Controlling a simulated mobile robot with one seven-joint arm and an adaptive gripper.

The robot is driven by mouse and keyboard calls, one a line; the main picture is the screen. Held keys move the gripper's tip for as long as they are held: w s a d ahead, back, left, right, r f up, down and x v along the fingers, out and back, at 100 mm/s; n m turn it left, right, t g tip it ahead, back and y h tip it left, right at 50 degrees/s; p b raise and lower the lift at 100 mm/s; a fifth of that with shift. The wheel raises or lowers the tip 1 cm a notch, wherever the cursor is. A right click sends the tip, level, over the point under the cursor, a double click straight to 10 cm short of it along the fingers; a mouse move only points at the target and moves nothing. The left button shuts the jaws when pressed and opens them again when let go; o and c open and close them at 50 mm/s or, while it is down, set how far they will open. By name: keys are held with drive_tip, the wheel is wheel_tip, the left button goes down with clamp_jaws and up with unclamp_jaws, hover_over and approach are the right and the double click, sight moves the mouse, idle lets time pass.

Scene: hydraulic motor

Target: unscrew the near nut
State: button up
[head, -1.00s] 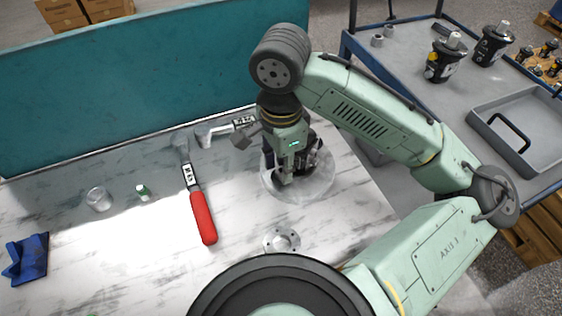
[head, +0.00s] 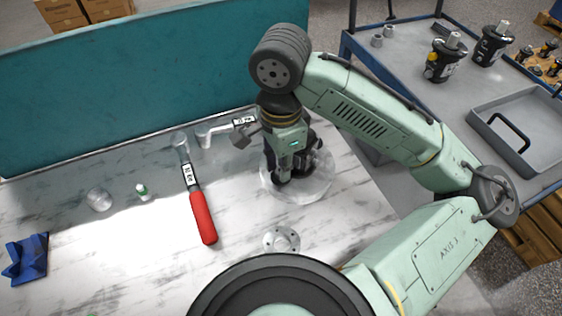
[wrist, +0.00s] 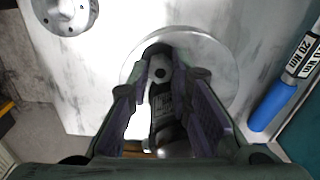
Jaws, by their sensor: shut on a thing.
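The black hydraulic motor (wrist: 166,112) stands on a round pale base plate (head: 318,188) on the marbled bench. In the head view my gripper covers most of it. My gripper (wrist: 161,72) points down over the motor, and it also shows in the head view (head: 284,172). In the wrist view its two dark fingers come in from both sides and close around a small grey round piece with a dark centre, which looks like the near nut (wrist: 160,73). The fingertips hide its sides, and its thread is not visible.
A red-handled wrench (head: 203,218) and a second wrench (head: 232,125) lie left of the motor. A silver flange (head: 281,240) lies in front. A teal panel (head: 130,90) stands behind.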

drive_tip(key=n, duration=0.5)
drive_tip(key=shift+r+n, duration=0.1)
drive_tip(key=shift+n, duration=0.2)
clamp_jaws()
drive_tip(key=shift+n, duration=0.4)
drive_tip(key=o, duration=0.7)
unclamp_jaws()
drive_tip(key=shift+c, duration=0.2)
drive_tip(key=m, duration=0.6)
drive_tip(key=shift+m, duration=0.3)
drive_tip(key=shift+c, duration=0.4)
